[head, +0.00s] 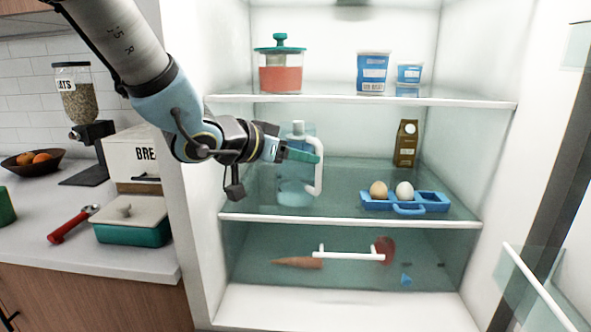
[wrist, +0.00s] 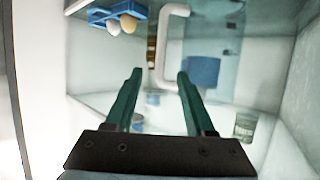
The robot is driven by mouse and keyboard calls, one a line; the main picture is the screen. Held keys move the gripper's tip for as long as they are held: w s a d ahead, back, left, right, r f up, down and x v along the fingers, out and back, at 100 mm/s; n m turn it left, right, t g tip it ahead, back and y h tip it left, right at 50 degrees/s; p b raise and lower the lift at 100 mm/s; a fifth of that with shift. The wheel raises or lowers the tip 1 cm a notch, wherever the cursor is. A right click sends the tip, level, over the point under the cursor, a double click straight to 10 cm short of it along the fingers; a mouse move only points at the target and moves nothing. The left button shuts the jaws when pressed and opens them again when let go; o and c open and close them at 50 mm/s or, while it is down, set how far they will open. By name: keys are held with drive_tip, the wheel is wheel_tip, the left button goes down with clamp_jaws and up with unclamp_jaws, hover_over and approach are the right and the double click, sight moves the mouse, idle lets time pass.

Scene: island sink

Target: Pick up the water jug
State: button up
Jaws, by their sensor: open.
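The water jug (head: 295,192) stands on the middle fridge shelf at the left. It has a clear bluish body and a white handle (head: 318,180) on its right side. My gripper (head: 312,157) is in front of the jug, its teal fingers overlapping the upper jug and reaching the handle in the picture. In the wrist view the fingers of my gripper (wrist: 160,73) are apart with nothing held between them. The white handle (wrist: 175,40) shows just beyond the fingertips, with the bluish jug body (wrist: 205,70) to its right. Whether a finger touches the handle is unclear.
A blue egg tray (head: 436,199) with two eggs and a brown carton (head: 406,143) stand right of the jug. A red-filled jar (head: 280,72) and blue tubs (head: 373,72) are on the shelf above. The fridge's left wall (head: 190,200) is close to my arm.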

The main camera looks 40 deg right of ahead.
hover_over(318, 191)
drive_tip(key=shift+w+d+f, duration=0.15)
drive_tip(key=shift+d+f, duration=0.05)
drive_tip(key=shift+f, duration=0.5)
drive_tip(key=shift+w+d+f, duration=0.15)
drive_tip(key=shift+f, duration=0.5)
clamp_jaws()
drive_tip(key=shift+r, duration=0.1)
idle(0.4)
